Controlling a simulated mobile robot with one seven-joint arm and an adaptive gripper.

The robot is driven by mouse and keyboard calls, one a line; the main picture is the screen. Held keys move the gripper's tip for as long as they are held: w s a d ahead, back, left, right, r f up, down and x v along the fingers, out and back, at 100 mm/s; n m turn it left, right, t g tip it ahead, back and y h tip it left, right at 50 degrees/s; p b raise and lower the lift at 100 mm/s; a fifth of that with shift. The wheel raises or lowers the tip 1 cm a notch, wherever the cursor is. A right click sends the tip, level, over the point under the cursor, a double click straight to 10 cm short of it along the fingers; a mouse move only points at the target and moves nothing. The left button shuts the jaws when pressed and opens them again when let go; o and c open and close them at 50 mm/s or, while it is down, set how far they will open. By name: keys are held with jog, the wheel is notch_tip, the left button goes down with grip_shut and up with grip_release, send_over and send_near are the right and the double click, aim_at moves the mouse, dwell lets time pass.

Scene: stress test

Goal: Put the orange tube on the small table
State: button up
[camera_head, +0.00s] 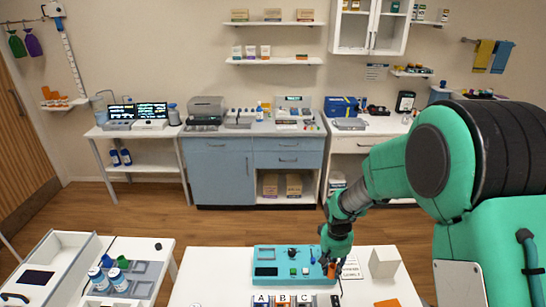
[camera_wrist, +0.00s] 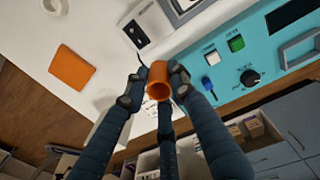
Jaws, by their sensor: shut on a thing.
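My gripper (camera_head: 329,262) is over the right end of the turquoise panel on the white front table (camera_head: 215,265). Its dark fingers are shut on the orange tube (camera_wrist: 159,90), a short hollow cylinder whose open end faces the wrist camera. In the head view the tube (camera_head: 332,270) shows only as a small orange patch, mostly hidden by the fingers. I cannot tell whether it touches the surface below. A smaller white table (camera_head: 148,247) stands at the lower left, with bottles and grey trays on it.
The turquoise panel (camera_head: 280,257) has knobs and buttons. A white block (camera_head: 384,262) and a flat orange piece (camera_wrist: 72,67) are on the front table. Blocks lettered A, B, C (camera_head: 281,299) stand at its near edge. A floor gap separates the two tables.

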jog(key=w+m, duration=0.1)
jog(key=w, duration=1.1)
jog(key=shift+d+r, duration=0.2)
jog(key=shift+r, duration=0.25)
jog(key=w+a+r+n+b, duration=0.1)
jog(key=w+a+n, duration=0.2)
jog(key=a+n, duration=1.05)
jog(key=w+a+r+n, duration=0.1)
jog(key=w+a+n, duration=0.25)
jog(key=a, duration=1.95)
jog(key=s+a+n, duration=0.5)
jog(key=a, duration=0.6)
jog(key=s+a+r+n+b, duration=0.1)
jog(key=s+a+n, duration=0.3)
jog(key=a, duration=0.8)
jog(key=s+a+n, duration=0.5)
jog(key=a+n, duration=0.3)
jog(key=a, duration=0.4)
jog(key=shift+s+r+y+b, duration=0.3)
jog(key=shift+r+y, duration=0.1)
